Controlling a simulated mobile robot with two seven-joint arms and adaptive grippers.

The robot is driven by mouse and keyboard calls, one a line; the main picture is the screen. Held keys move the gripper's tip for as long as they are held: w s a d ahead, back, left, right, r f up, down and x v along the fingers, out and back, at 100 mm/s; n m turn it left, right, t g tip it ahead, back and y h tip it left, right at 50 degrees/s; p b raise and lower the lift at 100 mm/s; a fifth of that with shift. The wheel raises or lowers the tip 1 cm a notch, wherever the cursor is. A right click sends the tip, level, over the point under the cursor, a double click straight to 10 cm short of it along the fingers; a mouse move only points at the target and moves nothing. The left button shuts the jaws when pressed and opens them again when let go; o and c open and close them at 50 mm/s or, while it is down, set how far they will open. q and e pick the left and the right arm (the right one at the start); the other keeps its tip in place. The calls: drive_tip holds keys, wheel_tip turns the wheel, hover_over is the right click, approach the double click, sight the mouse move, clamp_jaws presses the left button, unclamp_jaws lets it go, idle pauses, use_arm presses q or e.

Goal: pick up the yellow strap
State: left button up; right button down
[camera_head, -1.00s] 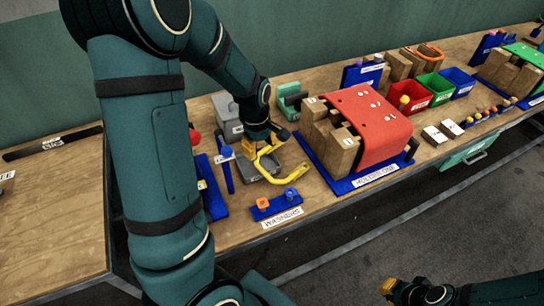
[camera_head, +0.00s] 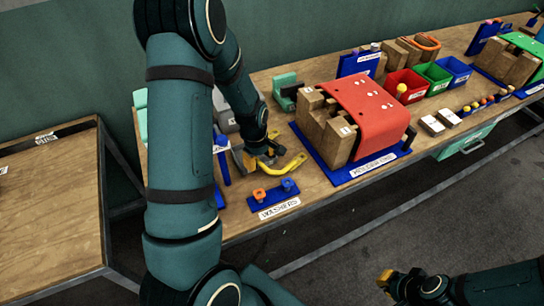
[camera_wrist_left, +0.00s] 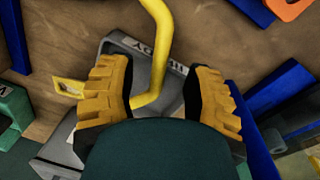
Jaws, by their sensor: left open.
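The yellow strap (camera_head: 292,165) is a bent yellow bar on the wooden bench, by the grey tray, partly hidden by my left gripper in the head view. In the left wrist view the strap (camera_wrist_left: 160,45) runs down between the two yellow fingers and bends over the grey tray (camera_wrist_left: 90,130). My left gripper (camera_wrist_left: 157,85) is open, with one finger on each side of the strap and a gap showing beside it. It also shows in the head view (camera_head: 262,150), low over the bench. My right gripper (camera_head: 388,282) hangs in front of the bench, away from the strap; its jaw opening is unclear.
A blue washer holder (camera_head: 274,194) stands just in front of the strap. A red cover (camera_head: 368,115) on wooden blocks stands to the right. A green clamp-like block (camera_head: 287,88) is behind. Red, green and blue bins (camera_head: 455,70) are further right.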

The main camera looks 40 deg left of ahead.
use_arm(q)
wheel_tip(320, 180, down, 2)
drive_tip(key=shift+w, duration=0.1)
clamp_jaws()
drive_tip(key=shift+r, duration=0.1)
idle(0.4)
